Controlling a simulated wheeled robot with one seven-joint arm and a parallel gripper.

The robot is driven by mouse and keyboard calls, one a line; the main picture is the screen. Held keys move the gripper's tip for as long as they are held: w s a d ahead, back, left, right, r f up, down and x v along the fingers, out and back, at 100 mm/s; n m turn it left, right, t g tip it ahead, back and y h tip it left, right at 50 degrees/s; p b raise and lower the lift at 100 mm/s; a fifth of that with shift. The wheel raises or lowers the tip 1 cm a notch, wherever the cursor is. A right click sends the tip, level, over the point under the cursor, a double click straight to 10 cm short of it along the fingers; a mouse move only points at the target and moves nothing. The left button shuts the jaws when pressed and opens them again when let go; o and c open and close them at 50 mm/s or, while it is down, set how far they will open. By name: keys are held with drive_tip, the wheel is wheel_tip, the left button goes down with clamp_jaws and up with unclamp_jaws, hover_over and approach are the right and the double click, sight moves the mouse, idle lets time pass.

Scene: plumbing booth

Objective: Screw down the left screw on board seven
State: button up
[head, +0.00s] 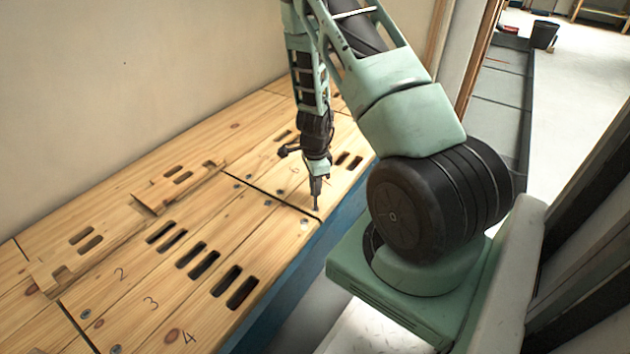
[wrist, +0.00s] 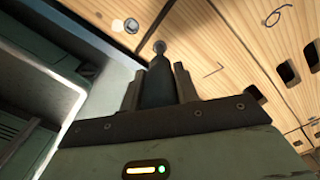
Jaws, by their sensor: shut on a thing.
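My gripper (head: 316,190) points down at the near edge of the bench, beside a dark gap between board ends. In the wrist view its two fingers (wrist: 158,88) are shut on a dark, tapering tool (wrist: 157,90); its exact kind is unclear. A small round grey screw head (wrist: 159,47) shows right at the tool's tip, and it shows under the tip in the head view (head: 316,207). I cannot tell if they touch. Board seven (wrist: 215,50) carries a faint 7-like mark (wrist: 211,70); the screw head is near this board's gap-side end.
A pale screw (wrist: 131,25) sits across the gap, also in the head view (head: 304,221). Slotted boards marked 2, 3 and 4 (head: 190,337) fill the near bench. A raised wooden piece (head: 178,188) lies along the back. The wall (head: 120,80) stands behind.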

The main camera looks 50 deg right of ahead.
drive_tip(key=shift+r+p, duration=3.85)
drive_tip(key=shift+r, duration=0.2)
drive_tip(key=shift+f, duration=0.1)
